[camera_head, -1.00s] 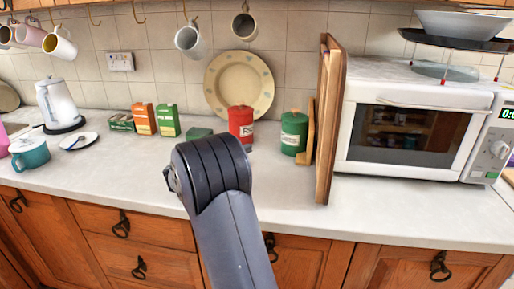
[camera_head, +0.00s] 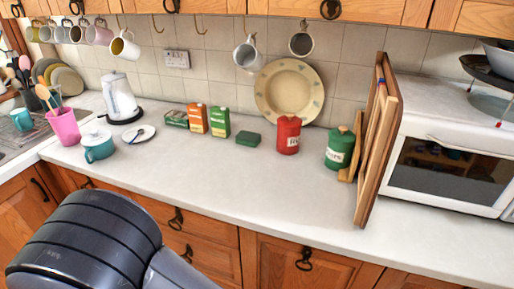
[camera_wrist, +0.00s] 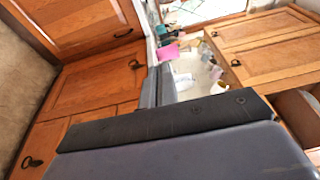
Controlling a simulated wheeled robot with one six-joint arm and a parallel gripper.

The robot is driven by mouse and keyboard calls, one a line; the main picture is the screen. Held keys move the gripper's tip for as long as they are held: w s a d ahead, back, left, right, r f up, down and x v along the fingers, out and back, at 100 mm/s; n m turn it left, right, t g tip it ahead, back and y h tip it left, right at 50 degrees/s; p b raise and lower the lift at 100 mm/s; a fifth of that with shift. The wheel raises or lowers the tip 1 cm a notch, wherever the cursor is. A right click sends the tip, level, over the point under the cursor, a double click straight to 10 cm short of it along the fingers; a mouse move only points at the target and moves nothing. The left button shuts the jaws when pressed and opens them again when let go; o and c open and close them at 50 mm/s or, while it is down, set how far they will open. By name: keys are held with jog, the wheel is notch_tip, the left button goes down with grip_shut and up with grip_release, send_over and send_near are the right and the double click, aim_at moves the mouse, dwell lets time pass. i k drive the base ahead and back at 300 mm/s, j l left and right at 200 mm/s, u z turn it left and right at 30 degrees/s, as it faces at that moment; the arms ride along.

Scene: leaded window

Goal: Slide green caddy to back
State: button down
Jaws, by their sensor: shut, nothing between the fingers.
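The green caddy (camera_head: 340,148) is a round lidded tin with a pale label. It stands upright on the worktop (camera_head: 240,180), right of a red tin (camera_head: 288,135) and just left of the upright wooden boards (camera_head: 378,140). My gripper (camera_wrist: 157,75) shows in the wrist view, its two grey fingers side by side, with nothing seen between them. In the head view only a dark arm joint of mine shows at lower left; the gripper is out of that view. The caddy cannot be made out in the wrist view.
A cream plate (camera_head: 289,90) leans on the tiled wall behind the tins. A small dark green box (camera_head: 249,139) lies left of the red tin. A microwave (camera_head: 450,165) stands right of the boards. The worktop in front of the tins is clear. Mugs hang above.

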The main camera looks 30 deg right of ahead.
aim_at(338, 155)
jog(key=i+j+z, duration=0.3)
jog(key=i+z, duration=0.2)
jog(key=z, duration=2.85)
